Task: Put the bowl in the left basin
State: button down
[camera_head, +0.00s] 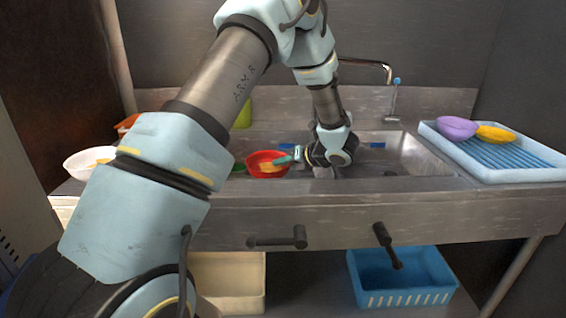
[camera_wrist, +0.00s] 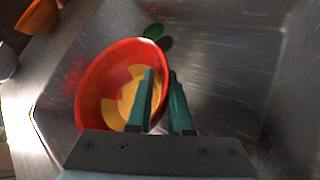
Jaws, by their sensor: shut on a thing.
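The red bowl (camera_head: 257,158) has patches of yellow-orange inside. It also shows tilted in the wrist view (camera_wrist: 92,75). My gripper (camera_head: 291,158) is shut on its right rim; in the wrist view my gripper (camera_wrist: 163,78) has one green finger inside the bowl and the other outside. The bowl is at the left side of the steel sink (camera_head: 420,150), over or inside the basin seen in the wrist view (camera_wrist: 230,60). I cannot tell whether it touches the basin floor. My arm hides part of the sink and any divider.
A pale-blue rack (camera_head: 540,172) at the right holds a purple bowl (camera_head: 457,127) and a yellow bowl (camera_head: 495,133). A small green object (camera_wrist: 153,31) lies in the basin. The faucet (camera_head: 365,63) rises behind.

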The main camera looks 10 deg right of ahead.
jog(key=shift+f+b, duration=0.7)
jog(key=shift+b, duration=0.2)
jog(key=c, duration=0.8)
grip_release()
jog(key=shift+r, duration=0.2)
jog(key=shift+r+p, duration=0.25)
jog(key=shift+p, duration=0.3)
jog(key=b+v, duration=0.2)
jog(key=v, duration=1)
jog(key=shift+r, duration=0.25)
